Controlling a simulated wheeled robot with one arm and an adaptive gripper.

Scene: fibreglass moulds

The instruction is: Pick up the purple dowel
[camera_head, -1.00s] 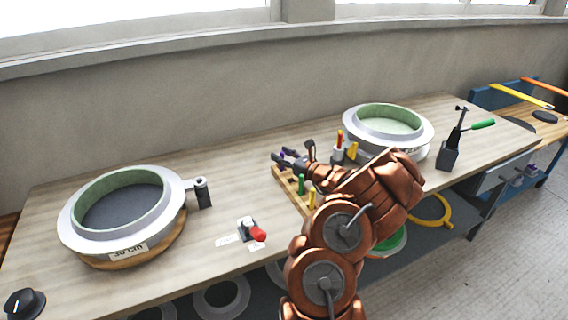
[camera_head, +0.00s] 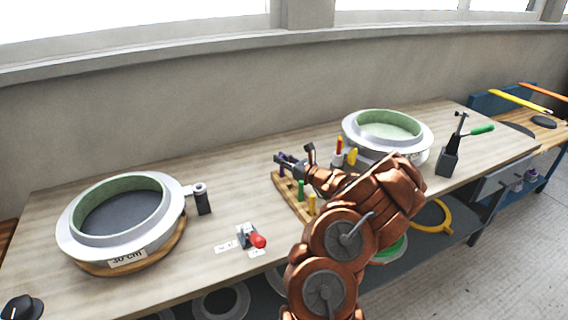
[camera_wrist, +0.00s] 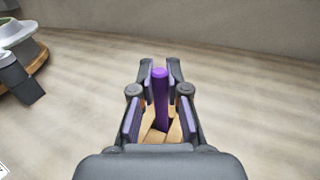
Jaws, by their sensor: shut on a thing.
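The purple dowel (camera_wrist: 161,98) stands upright between the fingers of my gripper (camera_wrist: 160,68) in the wrist view. The gripper is shut on it, with a purple-lined finger on each side. The dowel's lower end is at the light wooden rack; I cannot tell whether it is clear of its hole. In the head view my gripper (camera_head: 284,160) is over the far left end of the wooden rack (camera_head: 290,205), and a bit of the purple dowel (camera_head: 281,170) shows beneath it.
A green peg (camera_head: 301,189) and a yellow peg (camera_head: 311,204) stand in the rack near my arm. Red and yellow handled items (camera_head: 339,147) stand behind it. Round moulds (camera_head: 120,215) (camera_head: 388,130) sit left and right.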

